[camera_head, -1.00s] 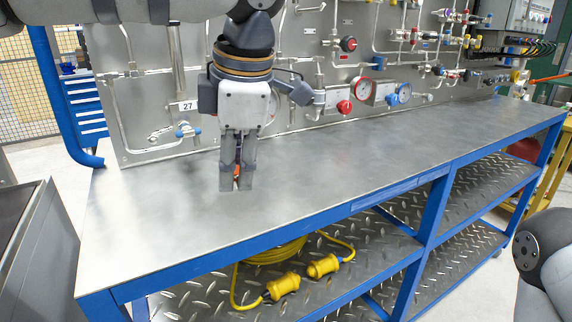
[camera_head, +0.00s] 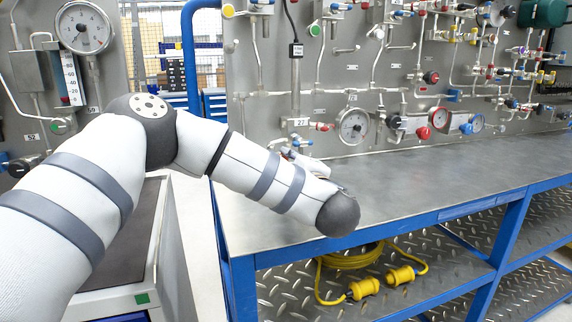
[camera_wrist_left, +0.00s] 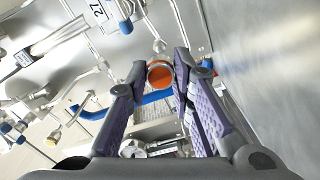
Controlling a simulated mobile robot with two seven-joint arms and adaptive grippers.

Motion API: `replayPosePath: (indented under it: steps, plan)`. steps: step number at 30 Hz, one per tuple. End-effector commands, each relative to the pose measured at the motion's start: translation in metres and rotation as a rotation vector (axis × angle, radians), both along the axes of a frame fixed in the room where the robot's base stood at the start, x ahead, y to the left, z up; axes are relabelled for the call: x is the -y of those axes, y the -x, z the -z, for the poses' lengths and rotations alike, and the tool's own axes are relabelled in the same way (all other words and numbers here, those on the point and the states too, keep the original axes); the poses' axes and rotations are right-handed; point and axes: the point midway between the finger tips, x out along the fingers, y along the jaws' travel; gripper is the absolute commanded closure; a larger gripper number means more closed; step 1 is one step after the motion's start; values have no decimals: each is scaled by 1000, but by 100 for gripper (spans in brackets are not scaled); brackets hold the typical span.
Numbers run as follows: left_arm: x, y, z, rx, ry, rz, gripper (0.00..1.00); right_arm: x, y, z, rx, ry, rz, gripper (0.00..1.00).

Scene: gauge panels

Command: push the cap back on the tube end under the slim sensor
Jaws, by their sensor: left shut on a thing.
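My left gripper (camera_wrist_left: 160,70) is shut on a small round cap (camera_wrist_left: 159,76), which shows an orange face and a pale rim between the fingertips in the left wrist view. A pale pipe tip (camera_wrist_left: 159,45) lies just beyond it; I cannot tell whether the two touch. In the head view my left arm reaches to the panel and its forearm and wrist mostly hide the gripper and cap. My right gripper is out of view.
A round gauge (camera_head: 352,126) and red and blue fittings stand close right of label 27. The steel bench top (camera_head: 420,170) is clear. Yellow cable (camera_head: 350,262) lies on the shelf below. A blue-ended fitting (camera_wrist_left: 125,26) is near the fingers.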

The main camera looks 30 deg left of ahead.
Motion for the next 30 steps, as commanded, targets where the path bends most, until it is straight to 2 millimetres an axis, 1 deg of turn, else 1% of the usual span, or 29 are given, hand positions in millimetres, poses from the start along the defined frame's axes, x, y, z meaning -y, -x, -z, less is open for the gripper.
replayPosePath:
  steps: [5,10,21,30]
  plan:
    - [-3,-2,1,-2,0,-2,100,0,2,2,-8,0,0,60]
    - [-14,-12,5,-6,2,-3,100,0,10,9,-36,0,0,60]
    - [-39,-34,4,-5,2,-2,100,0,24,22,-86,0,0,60]
    - [-44,-38,-1,0,0,-1,100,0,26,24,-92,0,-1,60]
